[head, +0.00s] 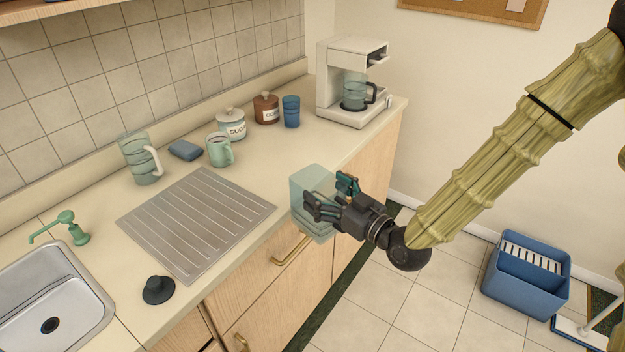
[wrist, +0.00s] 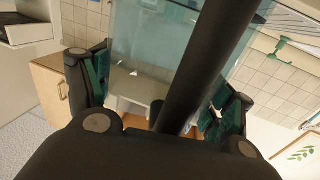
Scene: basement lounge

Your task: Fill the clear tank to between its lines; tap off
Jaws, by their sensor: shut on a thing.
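My gripper (head: 340,198) is shut on the clear tank (head: 308,188), a see-through greenish box. It holds the tank off the floor by the counter's front edge, in front of the drawers. In the wrist view the tank (wrist: 150,35) shows between the finger pads, partly behind a dark bar. The green tap (head: 66,226) stands behind the steel sink (head: 78,282) at the left. No stream shows under its spout.
A coffee maker (head: 335,98) with its carafe (head: 355,92) stands at the counter's far end. A ribbed drainboard (head: 195,222), clear pitcher (head: 138,160), green mug (head: 219,150), jars, blue cup (head: 291,111) and black stopper (head: 158,289) are on the counter. A blue bin (head: 520,290) stands on the floor.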

